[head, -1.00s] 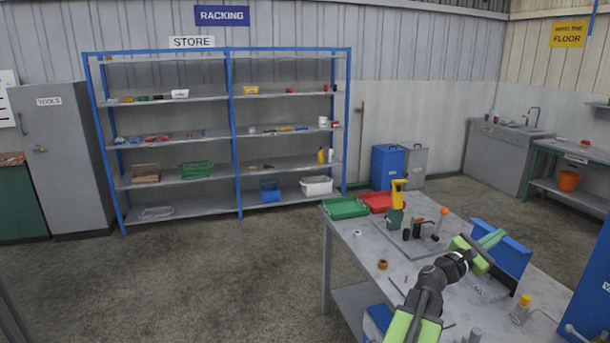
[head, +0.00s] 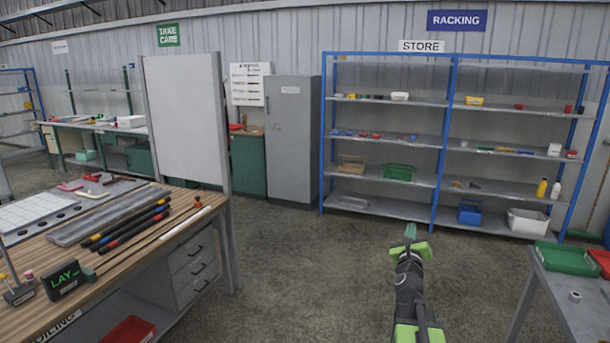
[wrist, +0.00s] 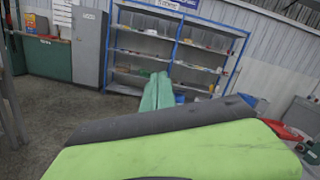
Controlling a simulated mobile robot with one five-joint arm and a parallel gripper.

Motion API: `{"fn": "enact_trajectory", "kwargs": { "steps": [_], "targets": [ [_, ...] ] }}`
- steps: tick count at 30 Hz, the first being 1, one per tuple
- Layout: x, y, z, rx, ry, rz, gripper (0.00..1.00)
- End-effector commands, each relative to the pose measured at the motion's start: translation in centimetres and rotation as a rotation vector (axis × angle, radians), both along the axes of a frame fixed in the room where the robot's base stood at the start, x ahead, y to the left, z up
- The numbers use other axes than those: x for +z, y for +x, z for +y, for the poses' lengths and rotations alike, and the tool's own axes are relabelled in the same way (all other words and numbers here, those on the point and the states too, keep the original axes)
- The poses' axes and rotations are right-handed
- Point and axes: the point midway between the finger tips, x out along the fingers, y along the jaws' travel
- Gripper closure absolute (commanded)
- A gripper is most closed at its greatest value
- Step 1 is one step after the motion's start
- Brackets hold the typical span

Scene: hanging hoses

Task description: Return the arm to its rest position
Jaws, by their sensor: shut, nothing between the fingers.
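My gripper (head: 410,232) shows in the head view at the lower middle right, at the end of my green and black arm. Its teal fingers are together, with nothing between them. The arm points forward over open floor, between the wooden bench and the metal table. In the wrist view the closed teal fingers (wrist: 157,92) stand out beyond the green and dark wrist housing, with the store racking behind them.
A metal table (head: 565,300) with a green tray (head: 566,258) is at right. The blue store racking (head: 438,150) and a grey cabinet (head: 292,140) stand at the back. The floor (head: 290,270) between is clear.

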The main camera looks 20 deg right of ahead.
Motion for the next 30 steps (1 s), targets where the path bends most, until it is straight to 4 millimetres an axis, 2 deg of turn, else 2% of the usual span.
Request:
{"fn": "enact_trajectory", "kwargs": {
  "steps": [1,3,5,6,8,9,11,12,14,15,17,18,21,24,26,27,30],
  "targets": [
    [-0.9,2.1,4.2,0.079,-0.046,0.07,1.0],
    [-2.3,4.4,9.7,0.187,-0.13,0.177,1.0],
    [-3.8,5.9,14.6,0.285,-0.213,0.273,1.0],
    [-4.8,6.7,17.9,0.352,-0.276,0.336,1.0],
    [-6.6,7.3,22.8,0.457,-0.381,0.435,1.0],
    [-7.9,7.5,26.1,0.531,-0.46,0.503,1.0],
    [-10.1,7.2,30.9,0.646,-0.595,0.607,1.0],
    [-11.7,6.6,34.0,0.728,-0.698,0.68,1.0],
    [-14.5,5.0,38.2,0.865,-0.875,0.796,1.0],
    [-16.5,3.5,40.7,0.966,-1.01,0.879,1.0],
    [-19.8,0.2,42.9,1.142,-1.246,1.021,1.0],
    [-22.0,-2.6,42.9,1.273,-1.408,1.121,1.0],
    [-25.4,-9.2,40.2,1.612,-1.727,1.301,1.0],
    [-26.4,-14.0,38.6,1.924,-1.923,1.327,1.0],
    [-26.6,-15.6,38.3,2.052,-1.994,1.29,1.0],
    [-26.6,-16.2,38.3,-2.052,1.975,-1.225,1.0],
    [-26.6,-16.5,38.3,-2.031,1.975,-1.14,1.0]
  ]
}}
